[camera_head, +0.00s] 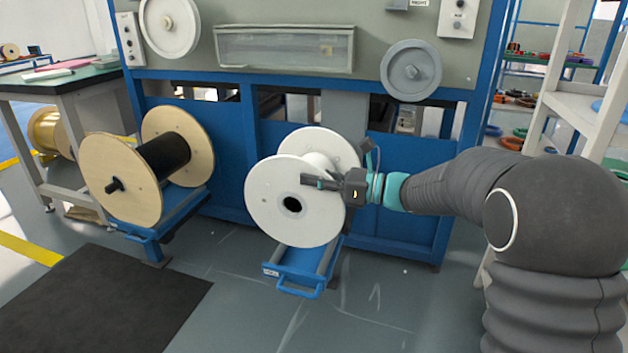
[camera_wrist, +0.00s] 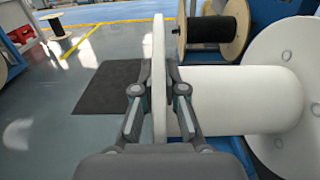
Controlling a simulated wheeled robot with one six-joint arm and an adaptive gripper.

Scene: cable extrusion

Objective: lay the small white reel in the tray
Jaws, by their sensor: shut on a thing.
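The white reel (camera_head: 294,201) has two round flanges and a bare white core, with its axle lying level. It is over a low blue stand with a handle (camera_head: 292,274) in front of the blue machine. I cannot tell whether the reel touches the stand. My gripper (camera_head: 322,183) is shut on the rim of its near flange from the right. In the wrist view the fingers sit on both sides of the thin flange (camera_wrist: 159,70), with the core (camera_wrist: 240,98) to the right. I cannot make out a separate tray for certain; the blue stand is the nearest holder.
A wooden reel with black cable (camera_head: 163,157) sits on another blue stand to the left. A dark mat (camera_head: 100,300) lies on the floor at front left. The machine (camera_head: 290,85) stands close behind. White shelving (camera_head: 575,100) is at the right.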

